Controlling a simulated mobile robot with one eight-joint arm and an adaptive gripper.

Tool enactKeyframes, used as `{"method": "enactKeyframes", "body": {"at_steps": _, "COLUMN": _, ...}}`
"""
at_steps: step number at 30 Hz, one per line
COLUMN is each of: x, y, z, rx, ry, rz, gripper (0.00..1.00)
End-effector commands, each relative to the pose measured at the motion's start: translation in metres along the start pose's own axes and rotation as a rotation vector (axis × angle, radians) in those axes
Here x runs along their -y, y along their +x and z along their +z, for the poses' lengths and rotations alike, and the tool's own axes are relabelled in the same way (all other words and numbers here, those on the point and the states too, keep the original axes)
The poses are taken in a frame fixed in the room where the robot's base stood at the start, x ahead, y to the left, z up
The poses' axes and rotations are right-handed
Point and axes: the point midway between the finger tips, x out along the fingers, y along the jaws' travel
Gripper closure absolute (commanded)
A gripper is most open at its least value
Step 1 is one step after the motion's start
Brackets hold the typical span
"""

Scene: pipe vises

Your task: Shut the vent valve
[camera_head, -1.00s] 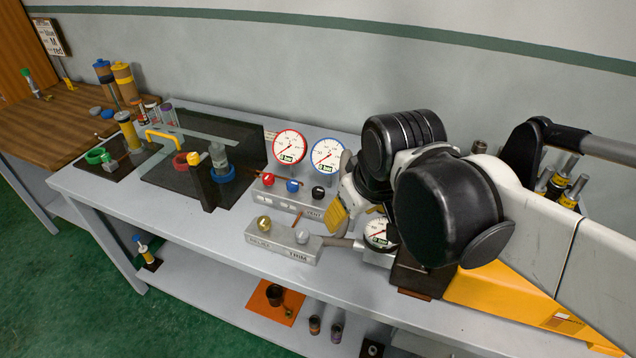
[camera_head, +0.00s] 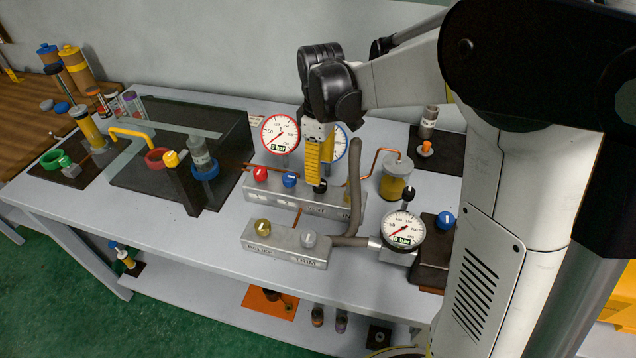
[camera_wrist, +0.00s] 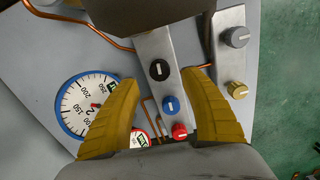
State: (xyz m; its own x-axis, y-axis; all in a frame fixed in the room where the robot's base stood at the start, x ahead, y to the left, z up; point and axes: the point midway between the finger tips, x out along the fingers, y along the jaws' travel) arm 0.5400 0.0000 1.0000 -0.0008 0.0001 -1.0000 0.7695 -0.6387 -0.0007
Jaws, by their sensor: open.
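The steel manifold block (camera_head: 296,199) carries a red knob (camera_head: 260,174), a blue knob (camera_head: 290,180) and a black knob (camera_head: 320,186). Its front seems to read VENT below the black knob; the lettering is small. My gripper (camera_head: 318,172) points down over the black knob, its yellow fingers open and empty. In the wrist view, the black knob (camera_wrist: 159,70) lies between the fingertips (camera_wrist: 163,77), apart from both. The blue knob (camera_wrist: 170,106) and red knob (camera_wrist: 179,131) are also between the fingers in that view. Whether the fingertips are level with the black knob I cannot tell.
A second block (camera_head: 285,243) with brass and grey knobs stands in front. A red-rimmed gauge (camera_head: 280,133) and a blue-rimmed gauge (camera_head: 341,150), partly hidden by my gripper, stand behind. A hose (camera_head: 355,190) rises right of the black knob. A white gauge (camera_head: 403,229) stands farther right.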

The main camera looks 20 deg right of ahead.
Motion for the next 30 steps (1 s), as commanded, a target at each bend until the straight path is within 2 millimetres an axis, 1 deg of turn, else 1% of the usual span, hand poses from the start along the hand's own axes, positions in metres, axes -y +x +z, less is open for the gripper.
{"method": "enactKeyframes", "body": {"at_steps": 1, "x": 0.0, "y": 0.015, "z": 0.0, "rx": 0.0, "ry": 0.0, "rz": 0.0, "gripper": 0.47}}
{"method": "enactKeyframes", "body": {"at_steps": 3, "x": 0.0, "y": 0.028, "z": 0.0, "rx": 0.0, "ry": 0.0, "rz": 0.0, "gripper": 0.47}}
{"method": "enactKeyframes", "body": {"at_steps": 6, "x": 0.0, "y": 0.043, "z": 0.0, "rx": 0.0, "ry": 0.001, "rz": 0.001, "gripper": 0.47}}
{"method": "enactKeyframes", "body": {"at_steps": 9, "x": 0.0, "y": 0.052, "z": 0.0, "rx": -0.001, "ry": 0.001, "rz": 0.001, "gripper": 0.47}}
{"method": "enactKeyframes", "body": {"at_steps": 13, "x": 0.0, "y": 0.057, "z": 0.0, "rx": -0.001, "ry": 0.001, "rz": 0.001, "gripper": 0.47}}
{"method": "enactKeyframes", "body": {"at_steps": 20, "x": 0.0, "y": 0.057, "z": 0.0, "rx": -0.001, "ry": 0.001, "rz": 0.001, "gripper": 0.47}}
{"method": "enactKeyframes", "body": {"at_steps": 21, "x": 0.0, "y": 0.057, "z": 0.0, "rx": -0.001, "ry": 0.001, "rz": 0.001, "gripper": 0.51}}
{"method": "enactKeyframes", "body": {"at_steps": 23, "x": 0.0, "y": 0.057, "z": 0.0, "rx": -0.001, "ry": 0.001, "rz": 0.001, "gripper": 0.7}}
{"method": "enactKeyframes", "body": {"at_steps": 24, "x": 0.0, "y": 0.057, "z": 0.0, "rx": -0.001, "ry": 0.001, "rz": 0.001, "gripper": 0.82}}
{"method": "enactKeyframes", "body": {"at_steps": 26, "x": 0.0, "y": 0.057, "z": 0.0, "rx": -0.001, "ry": 0.001, "rz": 0.001, "gripper": 1.0}}
{"method": "enactKeyframes", "body": {"at_steps": 30, "x": 0.0, "y": 0.057, "z": 0.0, "rx": -0.001, "ry": 0.002, "rz": 0.001, "gripper": 1.0}}
